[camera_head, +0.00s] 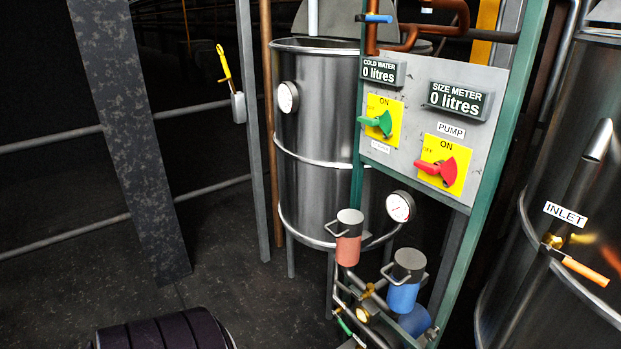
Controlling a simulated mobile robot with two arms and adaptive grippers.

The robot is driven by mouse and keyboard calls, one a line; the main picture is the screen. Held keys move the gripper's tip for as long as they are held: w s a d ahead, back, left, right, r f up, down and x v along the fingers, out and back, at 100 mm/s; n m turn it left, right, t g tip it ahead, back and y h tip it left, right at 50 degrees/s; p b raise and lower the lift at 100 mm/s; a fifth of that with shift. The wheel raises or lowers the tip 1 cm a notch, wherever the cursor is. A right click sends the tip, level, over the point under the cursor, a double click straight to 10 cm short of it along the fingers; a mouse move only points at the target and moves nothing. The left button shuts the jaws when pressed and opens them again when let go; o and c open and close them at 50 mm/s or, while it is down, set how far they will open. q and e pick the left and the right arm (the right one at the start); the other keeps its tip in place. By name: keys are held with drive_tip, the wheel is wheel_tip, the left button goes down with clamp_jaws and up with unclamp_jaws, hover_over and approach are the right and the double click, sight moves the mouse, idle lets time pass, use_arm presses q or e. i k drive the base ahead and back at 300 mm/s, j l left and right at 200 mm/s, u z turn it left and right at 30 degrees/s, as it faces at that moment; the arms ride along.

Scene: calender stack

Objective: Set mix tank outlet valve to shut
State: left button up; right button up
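A steel tank (322,130) with gauges stands behind a green-framed control panel (490,75). A second steel tank (575,170) at the right edge has a valve with an orange handle (586,271) beside an INLET label (566,215). A small green handle (345,326) shows low on the pipework by the pumps. A blue handle (378,18) sits on copper pipe above the panel. No outlet label is readable, so I cannot tell which valve is the mix tank outlet. Neither of my grippers is in view.
The panel carries a green knob (377,122) and a red knob (438,172). A grey post (125,130) and rails are at left. Dark floor (225,270) lies open at centre left.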

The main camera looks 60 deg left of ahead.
sight(347, 331)
drive_tip(key=i+j+u, duration=0.1)
drive_tip(key=j+u, duration=0.25)
drive_tip(key=i+j+u, duration=0.2)
drive_tip(key=j+u, duration=0.15)
drive_tip(key=j, duration=0.15)
drive_tip(key=i+j+u, duration=0.2)
drive_tip(key=j+u, duration=0.15)
